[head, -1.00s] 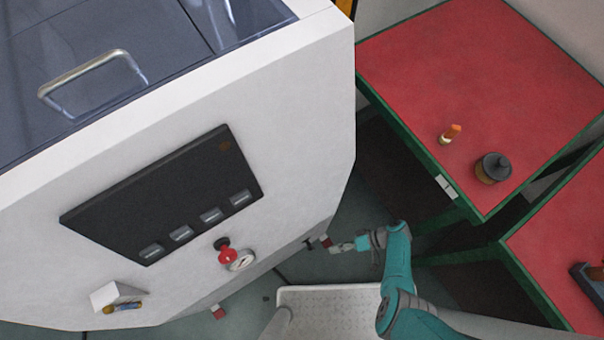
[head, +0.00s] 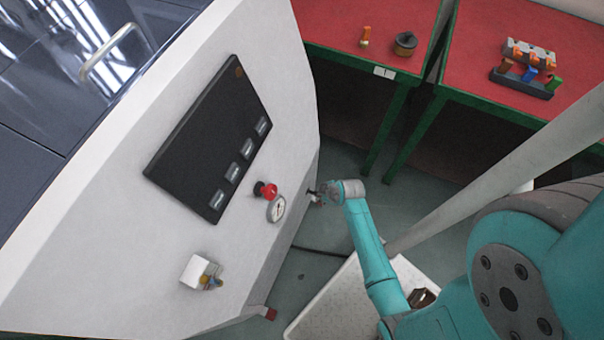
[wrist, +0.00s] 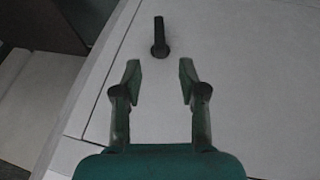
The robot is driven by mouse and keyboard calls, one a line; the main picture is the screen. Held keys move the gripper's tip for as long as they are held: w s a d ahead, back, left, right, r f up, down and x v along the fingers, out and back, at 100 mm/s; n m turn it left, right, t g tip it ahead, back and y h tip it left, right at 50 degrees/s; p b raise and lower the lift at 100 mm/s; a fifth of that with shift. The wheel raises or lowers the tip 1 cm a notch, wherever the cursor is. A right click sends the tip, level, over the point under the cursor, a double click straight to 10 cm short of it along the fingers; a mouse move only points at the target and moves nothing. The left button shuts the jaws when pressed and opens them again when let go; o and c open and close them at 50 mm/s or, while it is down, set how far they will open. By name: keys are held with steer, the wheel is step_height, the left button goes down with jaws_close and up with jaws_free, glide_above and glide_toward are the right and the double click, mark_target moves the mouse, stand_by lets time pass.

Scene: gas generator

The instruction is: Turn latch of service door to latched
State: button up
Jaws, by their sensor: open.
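The latch (wrist: 159,38) is a small dark handle on the pale service door (wrist: 225,50) in the wrist view. It stands upright in that picture, just beyond the fingertips and centred between them. My gripper (wrist: 160,78) is open and empty, its two fingers on either side of the line to the latch, not touching it. In the head view my gripper (head: 319,195) is at the lower right face of the white generator (head: 120,190). The latch is a small dark shape (head: 311,192) there, partly hard to make out beside the fingers.
Red tables with green frames (head: 365,45) stand behind. Grey floor (head: 335,172) is open between them.

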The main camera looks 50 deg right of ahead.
mark_target(314, 193)
steer(key=x, duration=1)
steer(key=shift+w+a, duration=0.1)
steer(key=shift+w, duration=0.05)
steer(key=shift+c, duration=0.3)
jaws_close()
